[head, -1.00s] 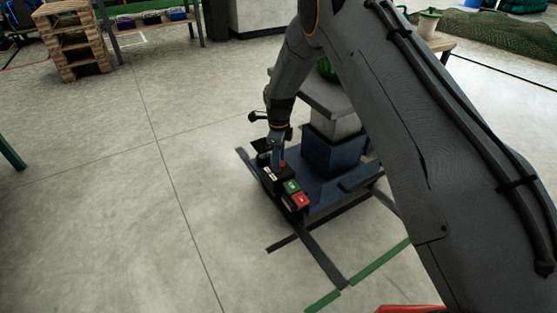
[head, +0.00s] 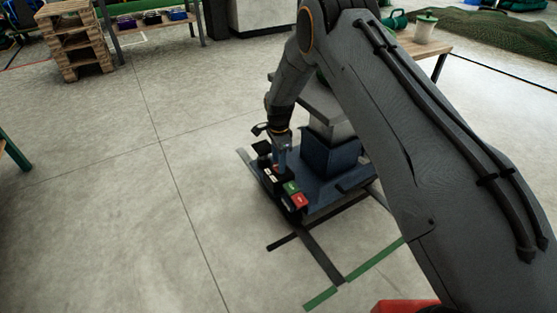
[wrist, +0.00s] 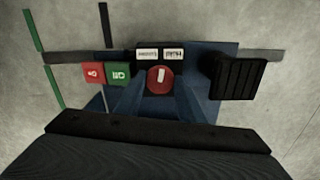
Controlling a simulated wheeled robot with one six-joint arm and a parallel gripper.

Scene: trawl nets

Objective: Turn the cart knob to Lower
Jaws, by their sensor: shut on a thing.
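The cart (head: 325,187) is a low dark-blue platform with a control panel along its near left edge. In the wrist view the knob (wrist: 160,86) is round and red with a white pointer mark, which points roughly up toward two white labels. The left label (wrist: 147,54) and the right label (wrist: 173,54) appear upside down; their words are too small to read surely. My gripper (wrist: 160,92) reaches down over the panel and is shut on the knob, a finger on either side. In the head view my gripper (head: 281,163) hides most of the knob.
Beside the knob are a green button (wrist: 118,74) and a red button (wrist: 94,73). A black ribbed block (wrist: 240,77) stands on the panel's other side. A blue box and grey column (head: 330,155) rise from the cart. Floor to the left is clear.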

